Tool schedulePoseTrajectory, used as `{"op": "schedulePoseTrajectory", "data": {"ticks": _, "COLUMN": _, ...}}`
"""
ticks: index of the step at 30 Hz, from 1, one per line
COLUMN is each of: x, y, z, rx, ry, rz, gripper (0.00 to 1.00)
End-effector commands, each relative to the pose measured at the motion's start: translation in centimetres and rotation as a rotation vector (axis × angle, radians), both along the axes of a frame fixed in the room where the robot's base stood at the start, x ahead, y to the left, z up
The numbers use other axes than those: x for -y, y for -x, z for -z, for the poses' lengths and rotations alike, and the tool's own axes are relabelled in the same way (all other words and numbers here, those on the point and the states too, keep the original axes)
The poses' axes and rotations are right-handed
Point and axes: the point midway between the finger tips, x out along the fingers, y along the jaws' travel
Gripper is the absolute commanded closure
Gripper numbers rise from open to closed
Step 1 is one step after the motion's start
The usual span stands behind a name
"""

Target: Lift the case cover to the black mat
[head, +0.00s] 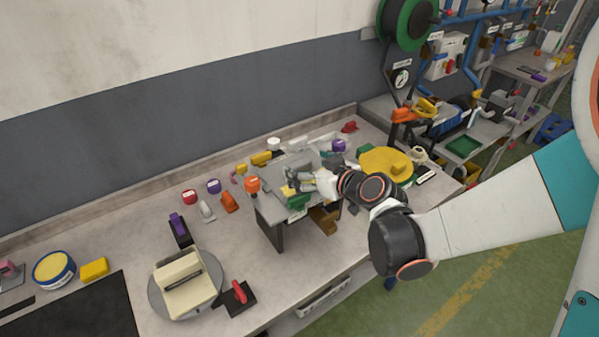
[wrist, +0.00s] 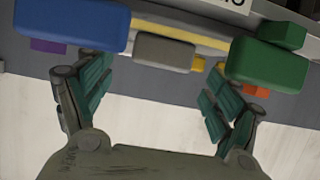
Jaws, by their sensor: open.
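A cream, box-shaped piece with a dark slot, which looks like the case cover (head: 181,290), sits on a round grey turntable (head: 217,268) at the front left of the bench in the head view. The black mat (head: 75,308) lies flat left of it, cut off by the frame's lower left edge. My gripper (head: 298,186) is over the small raised grey stand, well to the right of the cover and apart from it. In the wrist view my gripper (wrist: 157,85) is open, with nothing between its fingers. The cover and mat are out of that view.
The grey stand (head: 272,212) holds small coloured blocks; a blue block (wrist: 70,23), grey block (wrist: 164,53) and green block (wrist: 262,66) show beyond my fingers. A red-handled black piece (head: 238,297) lies right of the turntable. A purple-topped black piece (head: 180,229) stands behind it.

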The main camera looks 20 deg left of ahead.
Motion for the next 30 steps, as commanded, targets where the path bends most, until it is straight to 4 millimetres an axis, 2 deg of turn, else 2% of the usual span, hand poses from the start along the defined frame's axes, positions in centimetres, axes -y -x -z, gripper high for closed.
{"op": "schedulePoseTrajectory", "data": {"ticks": 9, "x": -3.1, "y": -2.5, "z": 1.6, "rx": -0.001, "ry": 0.001, "rz": 0.000, "gripper": 0.17}}
{"op": "schedulePoseTrajectory", "data": {"ticks": 16, "x": -3.3, "y": -2.6, "z": 1.7, "rx": -0.001, "ry": 0.000, "rz": 0.001, "gripper": 0.17}}
{"op": "schedulePoseTrajectory", "data": {"ticks": 17, "x": -3.3, "y": -2.6, "z": 1.7, "rx": -0.001, "ry": 0.000, "rz": 0.001, "gripper": 0.19}}
{"op": "schedulePoseTrajectory", "data": {"ticks": 25, "x": -3.2, "y": -2.6, "z": 1.7, "rx": 0.000, "ry": 0.001, "rz": 0.001, "gripper": 0.80}}
{"op": "schedulePoseTrajectory", "data": {"ticks": 26, "x": -3.2, "y": -2.6, "z": 1.7, "rx": 0.000, "ry": 0.001, "rz": 0.001, "gripper": 0.83}}
{"op": "schedulePoseTrajectory", "data": {"ticks": 30, "x": -3.2, "y": -2.6, "z": 1.6, "rx": 0.000, "ry": 0.000, "rz": 0.002, "gripper": 0.84}}
